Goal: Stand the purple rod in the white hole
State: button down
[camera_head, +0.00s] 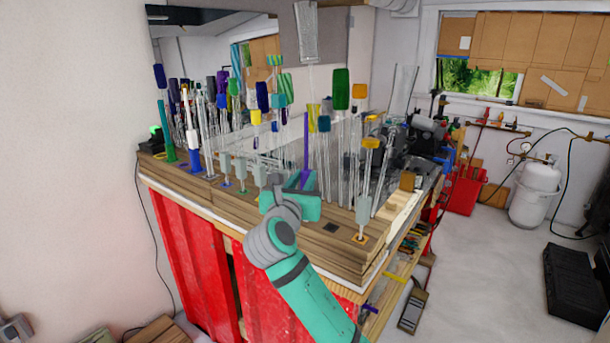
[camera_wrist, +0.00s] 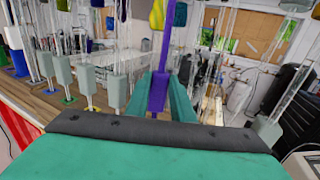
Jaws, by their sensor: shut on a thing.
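My gripper (camera_head: 305,183) is shut on the purple rod (camera_head: 306,138), holding it near its lower end. The rod stands close to upright above the front part of the wooden block (camera_head: 312,240). In the wrist view the purple rod (camera_wrist: 164,50) rises between my two teal fingers (camera_wrist: 159,98). Its bottom tip is hidden, so I cannot tell whether it touches the wood. I cannot pick out the white hole in either view. Much of the block's top is hidden behind the gripper and the many rods.
Several clear glass rods with coloured ends stand close around my gripper. A dark square (camera_head: 331,228) lies bare on the block's front right. A rod with a grey base (camera_head: 362,211) stands in an orange-marked spot nearby. Red panels (camera_head: 190,240) front the bench.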

jog(key=shift+s+a+f, duration=0.1)
jog(key=shift+a+f, duration=0.05)
jog(key=shift+f, duration=1.1)
dwell(0.3)
jog(key=c, duration=1.5)
grip_release()
jog(key=shift+o, duration=0.2)
jog(key=shift+s, duration=0.1)
